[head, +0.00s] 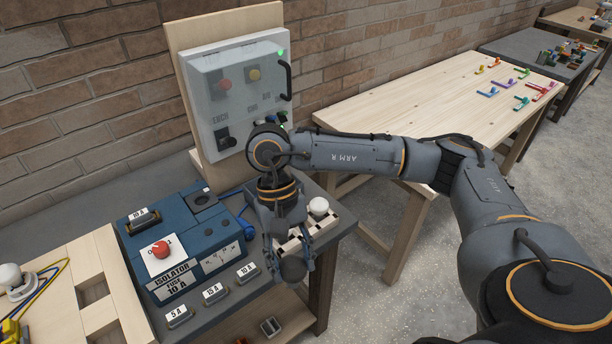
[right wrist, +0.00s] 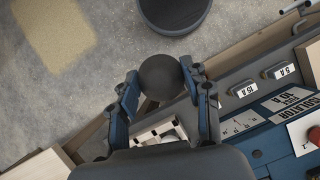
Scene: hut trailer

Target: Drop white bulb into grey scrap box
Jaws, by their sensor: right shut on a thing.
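My right gripper (head: 291,256) is shut on a dark grey ball-shaped thing (head: 293,269), perhaps a bulb, above the bench's front right edge. The ball also shows between the fingertips in the right wrist view (right wrist: 164,84). A white bulb (head: 319,206) sits in a pale slotted rack (head: 322,224) just behind the gripper, apart from it. Another white bulb (head: 10,274) is on a holder at the far left. I cannot make out a grey scrap box for certain. My left gripper is out of view.
A blue isolator unit (head: 205,238) and several labelled fuses (head: 213,293) lie left of the gripper. A grey switch panel (head: 238,92) stands behind. A wooden table (head: 430,98) with coloured pieces is at the right. Open floor (head: 390,265) lies before it.

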